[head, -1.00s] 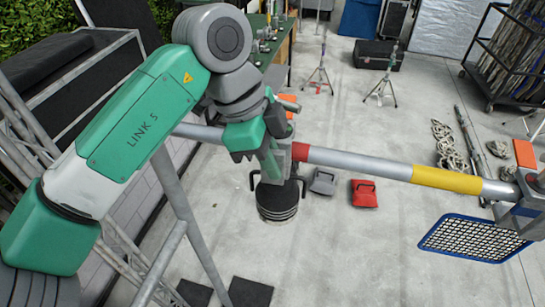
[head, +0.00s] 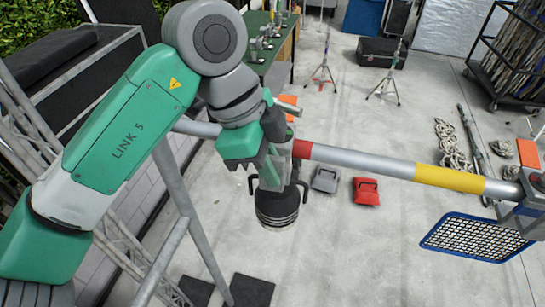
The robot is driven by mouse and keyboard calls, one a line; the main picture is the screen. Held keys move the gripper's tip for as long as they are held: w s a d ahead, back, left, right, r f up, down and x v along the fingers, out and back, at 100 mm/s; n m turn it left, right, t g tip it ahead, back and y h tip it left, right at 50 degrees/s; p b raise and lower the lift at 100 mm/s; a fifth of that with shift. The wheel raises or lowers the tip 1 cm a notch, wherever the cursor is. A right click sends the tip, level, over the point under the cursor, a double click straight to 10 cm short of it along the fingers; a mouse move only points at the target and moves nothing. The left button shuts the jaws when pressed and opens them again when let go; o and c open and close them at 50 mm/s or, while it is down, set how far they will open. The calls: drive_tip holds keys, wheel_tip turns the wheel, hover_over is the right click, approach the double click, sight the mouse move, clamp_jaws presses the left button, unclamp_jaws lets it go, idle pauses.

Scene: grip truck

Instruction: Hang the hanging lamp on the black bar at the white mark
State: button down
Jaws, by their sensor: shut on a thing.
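The hanging lamp (head: 277,207) is a black, ribbed round body with a yoke and a grey clamp at its top. It hangs below my gripper (head: 270,155), which is shut on its upper part. The clamp is at the bar (head: 380,165), beside the red band; whether it touches or hooks over the bar I cannot tell. The bar looks silver-grey, not black, with a red band (head: 302,149) and a yellow band (head: 449,179). I see no white mark; my gripper and the lamp's clamp cover part of the bar.
A blue-framed grid (head: 476,238) is near the bar's right end. A grey pipe stand (head: 180,200) and truss (head: 130,255) stand at left. Grey (head: 325,180) and red (head: 367,191) bags lie on the floor beyond the bar. A green table (head: 270,45) stands behind.

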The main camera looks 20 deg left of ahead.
drive_tip(key=shift+s+d+b, duration=0.1)
drive_tip(key=shift+s+d, duration=0.15)
drive_tip(key=shift+s, duration=0.65)
drive_tip(key=shift+s+d+b, duration=0.1)
drive_tip(key=shift+s+d, duration=0.1)
drive_tip(key=shift+s, duration=0.75)
drive_tip(key=shift+s+d+b, duration=0.1)
drive_tip(key=shift+s+d, duration=0.15)
drive_tip(key=shift+s, duration=0.65)
drive_tip(key=shift+r, duration=0.15)
drive_tip(key=shift+r+p, duration=0.9)
drive_tip(key=shift+p, duration=0.05)
drive_tip(key=shift+f, duration=0.1)
